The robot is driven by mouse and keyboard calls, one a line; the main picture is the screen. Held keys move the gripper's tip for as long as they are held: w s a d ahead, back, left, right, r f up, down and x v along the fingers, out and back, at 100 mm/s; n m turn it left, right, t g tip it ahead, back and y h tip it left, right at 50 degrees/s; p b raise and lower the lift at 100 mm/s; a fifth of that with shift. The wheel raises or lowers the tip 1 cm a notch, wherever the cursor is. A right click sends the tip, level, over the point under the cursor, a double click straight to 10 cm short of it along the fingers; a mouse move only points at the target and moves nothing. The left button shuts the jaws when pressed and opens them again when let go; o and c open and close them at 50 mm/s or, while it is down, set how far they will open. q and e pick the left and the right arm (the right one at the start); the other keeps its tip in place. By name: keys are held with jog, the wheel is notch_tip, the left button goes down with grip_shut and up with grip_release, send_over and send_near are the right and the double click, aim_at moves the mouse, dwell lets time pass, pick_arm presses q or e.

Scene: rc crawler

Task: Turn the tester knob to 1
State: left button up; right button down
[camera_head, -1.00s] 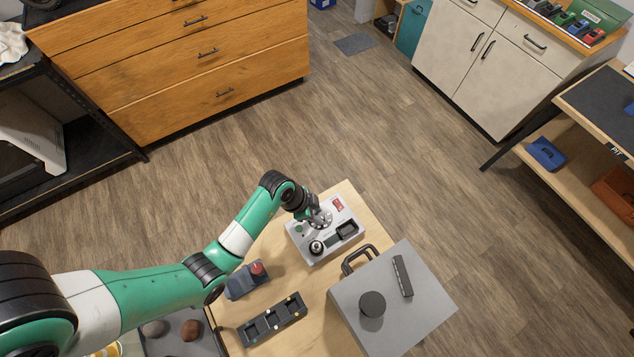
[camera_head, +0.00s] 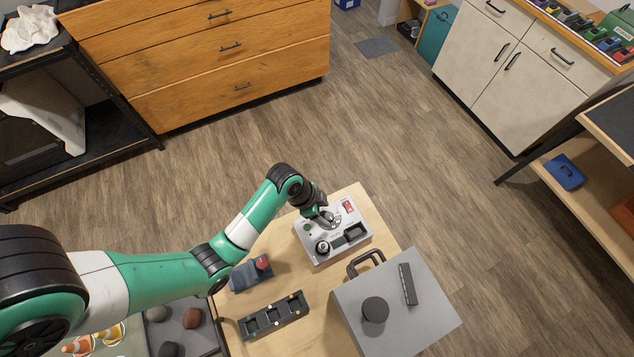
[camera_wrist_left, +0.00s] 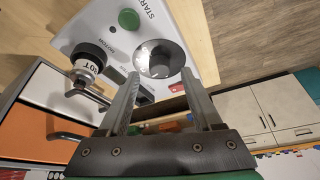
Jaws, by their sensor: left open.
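The tester (camera_head: 345,248) is a pale grey box on the wooden table. My left gripper (camera_head: 325,214) is over the tester's far part. The knob's setting cannot be read. My right gripper is not in view.
A green button (camera_wrist_left: 128,19) and a red switch (camera_head: 348,206) are on the tester. A grey box with a black handle (camera_head: 415,310) stands close at the right.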

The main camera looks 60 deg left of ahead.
pick_arm(q)
jog(key=v, duration=0.9)
jog(key=shift+r, duration=0.3)
jog(key=shift+s+a, duration=0.1)
